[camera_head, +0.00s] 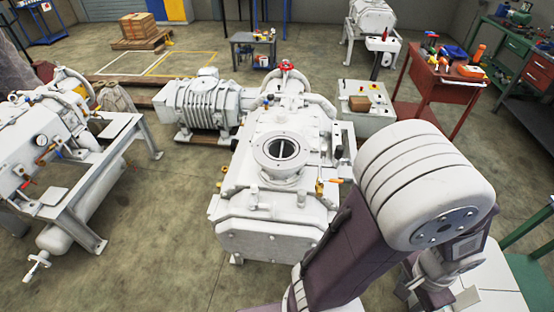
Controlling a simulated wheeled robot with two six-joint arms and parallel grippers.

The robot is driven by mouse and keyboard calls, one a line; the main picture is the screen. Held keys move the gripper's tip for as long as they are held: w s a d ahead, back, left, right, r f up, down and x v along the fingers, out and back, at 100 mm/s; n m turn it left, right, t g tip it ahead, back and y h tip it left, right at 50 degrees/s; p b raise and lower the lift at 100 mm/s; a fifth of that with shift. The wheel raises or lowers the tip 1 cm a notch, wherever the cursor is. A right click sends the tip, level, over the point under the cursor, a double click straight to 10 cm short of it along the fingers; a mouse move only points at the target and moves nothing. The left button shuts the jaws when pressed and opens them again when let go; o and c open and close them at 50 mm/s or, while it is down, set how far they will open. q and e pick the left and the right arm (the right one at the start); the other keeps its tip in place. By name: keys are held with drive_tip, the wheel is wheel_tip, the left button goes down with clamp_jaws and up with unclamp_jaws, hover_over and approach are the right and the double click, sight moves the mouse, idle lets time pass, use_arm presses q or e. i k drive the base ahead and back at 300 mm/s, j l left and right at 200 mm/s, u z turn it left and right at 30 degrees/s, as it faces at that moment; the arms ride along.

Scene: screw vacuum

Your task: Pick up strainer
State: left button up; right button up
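The white vacuum pump (275,215) stands in the middle of the view. Its round flanged port (262,160) on top is open, with a dark inside and a light bar across it. I cannot make out a strainer for certain; whether one sits inside the port is not clear. My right arm, with a large white joint, fills the lower right. A small pale end piece (440,272) below that joint seems to be my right gripper, over a light surface; its fingers are too unclear to tell open or shut. My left gripper is not in view.
A second white machine (85,160) on a frame stands at the left. A ribbed motor (198,104) is behind the pump. A grey box (365,123) stands behind right. A red tool table (440,78) is at the upper right. Concrete floor is free left of the pump.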

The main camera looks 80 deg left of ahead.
sight(278, 149)
drive_tip(key=u, duration=2.75)
drive_tip(key=i+j+u, duration=0.25)
drive_tip(key=i, duration=0.2)
drive_tip(key=i+u, duration=0.25)
drive_tip(key=i, duration=0.2)
